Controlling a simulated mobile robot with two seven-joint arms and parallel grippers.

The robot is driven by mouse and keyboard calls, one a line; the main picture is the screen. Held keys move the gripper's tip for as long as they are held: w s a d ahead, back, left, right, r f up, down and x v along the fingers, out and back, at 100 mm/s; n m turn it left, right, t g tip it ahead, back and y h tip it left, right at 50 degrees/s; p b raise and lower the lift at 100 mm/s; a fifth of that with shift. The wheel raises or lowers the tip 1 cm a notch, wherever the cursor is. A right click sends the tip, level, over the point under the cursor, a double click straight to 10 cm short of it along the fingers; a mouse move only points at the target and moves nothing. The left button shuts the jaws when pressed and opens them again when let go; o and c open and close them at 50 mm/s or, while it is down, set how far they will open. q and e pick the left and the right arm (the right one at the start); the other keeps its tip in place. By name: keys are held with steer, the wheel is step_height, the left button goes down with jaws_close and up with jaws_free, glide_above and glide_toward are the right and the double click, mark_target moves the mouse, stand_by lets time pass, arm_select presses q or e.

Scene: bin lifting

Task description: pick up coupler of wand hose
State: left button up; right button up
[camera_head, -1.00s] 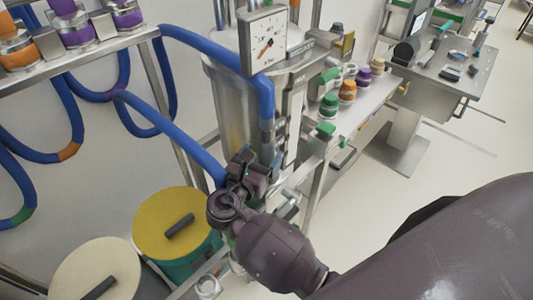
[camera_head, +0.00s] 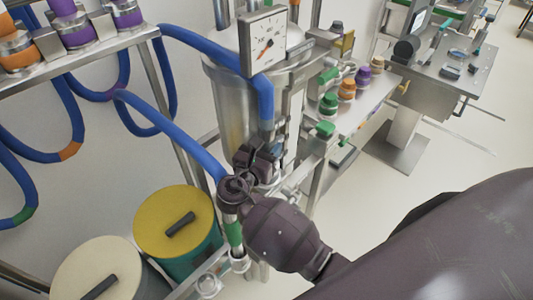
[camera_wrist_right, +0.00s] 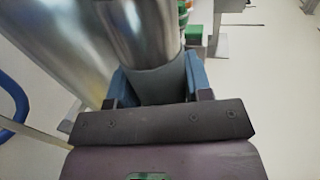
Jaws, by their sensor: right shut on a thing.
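My right gripper (camera_head: 267,165) is at the front of the steel tank, just below the lower end of a blue hose (camera_head: 266,98). A metal coupler (camera_head: 268,138) shows at that hose end, directly above the jaws. In the right wrist view, the blue-padded fingers (camera_wrist_right: 158,85) are shut on a smooth grey metal cylinder (camera_wrist_right: 145,35), one pad on each side. This appears to be the coupler, though the jaws hide much of it in the head view. My left gripper is not in view.
The tank (camera_head: 232,105) and dial gauge (camera_head: 264,42) stand close behind the gripper. A second blue hose (camera_head: 175,128) runs to a green-banded fitting (camera_head: 234,233) beside my wrist. A yellow-lidded drum (camera_head: 172,215) is at lower left.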

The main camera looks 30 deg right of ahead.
mark_target(267, 125)
step_height(267, 125, up, 10)
steer(key=shift+r, duration=0.1)
stand_by(0.6)
stand_by(0.4)
